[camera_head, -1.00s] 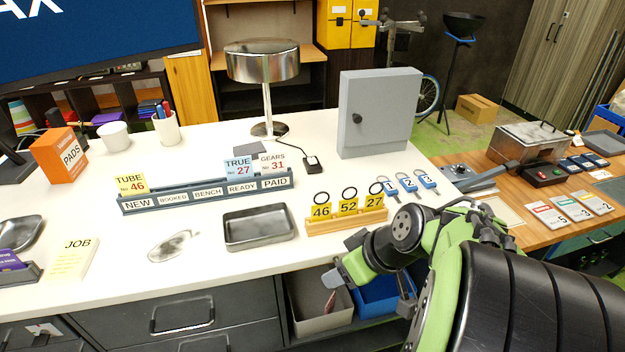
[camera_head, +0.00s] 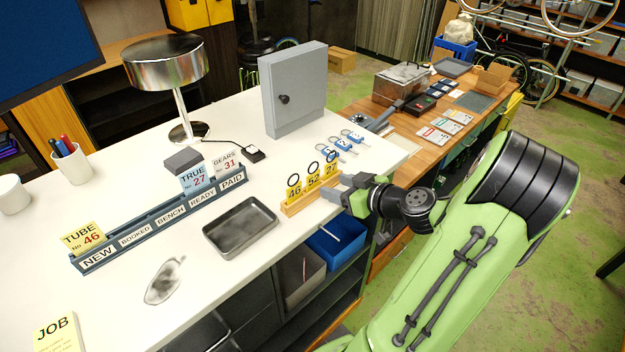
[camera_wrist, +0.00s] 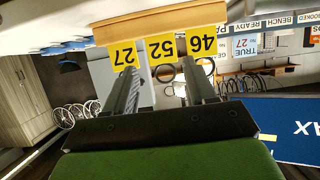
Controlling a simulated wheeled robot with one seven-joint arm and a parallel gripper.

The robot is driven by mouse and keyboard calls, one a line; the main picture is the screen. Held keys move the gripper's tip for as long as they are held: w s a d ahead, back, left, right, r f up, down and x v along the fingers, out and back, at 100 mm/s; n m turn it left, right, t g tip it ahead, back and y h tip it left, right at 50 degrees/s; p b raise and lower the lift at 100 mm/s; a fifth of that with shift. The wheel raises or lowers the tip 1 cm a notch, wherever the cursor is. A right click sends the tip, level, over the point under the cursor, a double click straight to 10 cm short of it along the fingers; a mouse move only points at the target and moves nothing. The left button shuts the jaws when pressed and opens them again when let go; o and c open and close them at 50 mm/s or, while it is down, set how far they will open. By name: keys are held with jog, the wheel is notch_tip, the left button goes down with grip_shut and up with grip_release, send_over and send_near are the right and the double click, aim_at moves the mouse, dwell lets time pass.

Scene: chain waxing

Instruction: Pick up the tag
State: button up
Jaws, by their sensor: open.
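Three yellow tags with black rings stand in a wooden holder (camera_head: 297,209) near the table's front edge: tag 46 (camera_head: 294,193), tag 52 (camera_head: 313,182) and tag 27 (camera_head: 331,169). My gripper (camera_head: 345,188) is open and empty, beside the holder at its front right. In the wrist view the picture is upside down; tag 52 (camera_wrist: 161,48) appears between the two fingers of my gripper (camera_wrist: 160,80). Tag 27 (camera_wrist: 122,55) lines up with the left finger and tag 46 (camera_wrist: 201,42) with the right one. I cannot tell whether the fingers touch any tag.
A dark metal tray (camera_head: 240,228) lies left of the holder. Blue numbered key tags (camera_head: 342,144) lie behind it, near a grey cabinet (camera_head: 293,90). A card rack (camera_head: 160,222) stands further left. Open bins (camera_head: 337,243) sit below the table edge.

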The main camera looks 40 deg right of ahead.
aim_at(314, 180)
jog(key=shift+x, duration=1.05)
jog(key=p+x, duration=0.1)
jog(key=x, duration=0.3)
jog(key=shift+w+a+f, duration=0.1)
jog(key=shift+w+f, duration=0.05)
jog(key=shift+w, duration=0.2)
jog(key=shift+s, duration=0.15)
jog(key=shift+c, duration=1.3)
jog(key=c, duration=0.4)
notch_tip(314, 180, up, 10)
jog(key=shift+r+p, duration=0.1)
jog(key=shift+p, duration=0.3)
